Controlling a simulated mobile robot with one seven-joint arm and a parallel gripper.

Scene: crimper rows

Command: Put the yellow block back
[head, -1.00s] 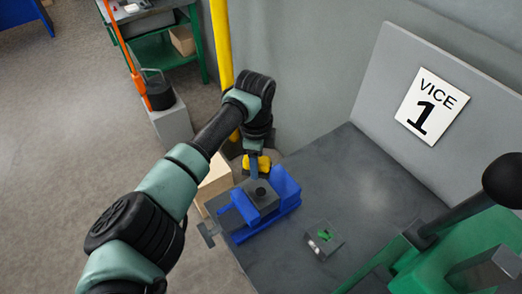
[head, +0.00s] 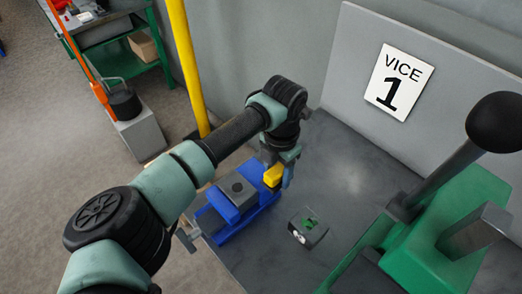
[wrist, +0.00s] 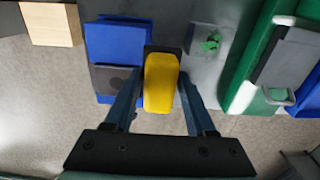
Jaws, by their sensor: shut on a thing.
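My gripper (head: 281,178) is shut on the yellow block (wrist: 160,83), one finger on each side of it in the wrist view. The yellow block also shows in the head view (head: 273,175), partly hidden by my gripper. It is held up near the right rear of the blue vice (head: 238,224), and I see no contact with the vice. A dark grey block with a round hole (head: 237,187) sits between the vice jaws. In the wrist view the vice (wrist: 115,48) lies left of the yellow block.
A small grey block with a green piece on top (head: 308,228) lies on the grey bench (head: 345,180), right of the vice. A green lever press (head: 445,225) stands at the right. A yellow post (head: 187,65) rises behind at the left. Bare bench lies behind the small block.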

